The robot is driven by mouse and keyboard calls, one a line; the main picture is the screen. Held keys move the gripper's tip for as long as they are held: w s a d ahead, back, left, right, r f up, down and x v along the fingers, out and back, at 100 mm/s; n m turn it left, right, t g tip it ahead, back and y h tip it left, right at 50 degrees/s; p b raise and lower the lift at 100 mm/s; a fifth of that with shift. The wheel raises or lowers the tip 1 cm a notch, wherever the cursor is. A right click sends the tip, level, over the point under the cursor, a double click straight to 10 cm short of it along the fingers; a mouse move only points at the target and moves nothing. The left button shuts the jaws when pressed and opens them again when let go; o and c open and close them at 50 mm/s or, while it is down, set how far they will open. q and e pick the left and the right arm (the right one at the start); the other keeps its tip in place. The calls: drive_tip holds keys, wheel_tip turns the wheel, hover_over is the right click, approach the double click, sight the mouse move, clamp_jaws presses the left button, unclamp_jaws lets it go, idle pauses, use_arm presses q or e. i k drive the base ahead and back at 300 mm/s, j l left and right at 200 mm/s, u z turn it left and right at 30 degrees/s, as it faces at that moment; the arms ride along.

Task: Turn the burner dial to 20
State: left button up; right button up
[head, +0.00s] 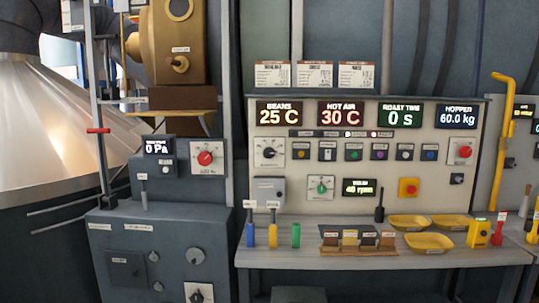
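Several dials show in the head view, and their labels are too small to read, so I cannot tell which is the burner dial. A dial with a black knob on a white plate (269,152) is at the upper left of the pale control panel. A dial with a red knob (205,158) is on the grey cabinet to its left. A dial with a green knob (320,187) sits lower on the panel, and a red knob (461,151) is at the panel's right. Scale numbers are not legible. Neither of my grippers is in view.
Displays read BEANS 25 C (279,113), HOT AIR 30 C (340,113), ROAST TIME 0 s and HOPPER 60.0 kg. A shelf (300,262) below the panel holds yellow trays (429,242) and coloured tubes. A yellow lever (500,130) stands at the right.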

sight(268, 153)
drive_tip(key=i+l, duration=0.15)
drive_tip(key=l, duration=0.2)
drive_tip(key=i+l+z, duration=0.1)
drive_tip(key=l, duration=0.25)
drive_tip(key=i+l, duration=0.25)
drive_tip(key=l+z, duration=0.05)
drive_tip(key=l, duration=0.05)
